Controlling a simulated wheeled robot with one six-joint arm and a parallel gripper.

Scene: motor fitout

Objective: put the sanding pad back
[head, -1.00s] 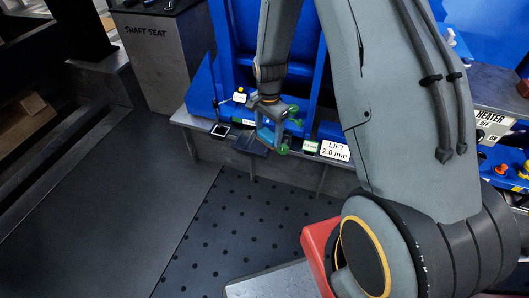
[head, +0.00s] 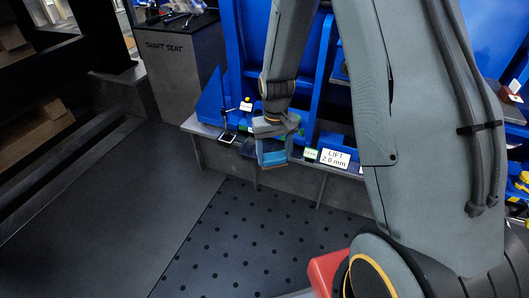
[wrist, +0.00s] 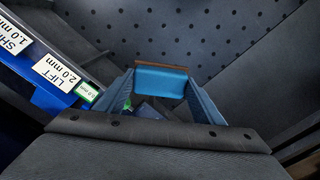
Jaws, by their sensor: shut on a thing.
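The sanding pad is a blue block with a thin brown strip along one edge; it shows between my fingers in the wrist view (wrist: 160,82). My gripper (head: 272,152) is shut on it, one finger on each side. In the head view the gripper hangs in front of the blue fixture, above the front edge of the grey bench. A dark flat tray (head: 247,148) lies on the bench just behind and left of the gripper, partly hidden by it. I cannot tell whether the pad touches anything below.
A white "LIFT 2.0 mm" label (head: 336,158) and a small green label (head: 311,154) stand right of the gripper. A small black stand (head: 227,138) is to the left. The "SHAFT SEAT" cabinet (head: 173,68) is further left. The perforated floor mat (head: 240,240) is clear.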

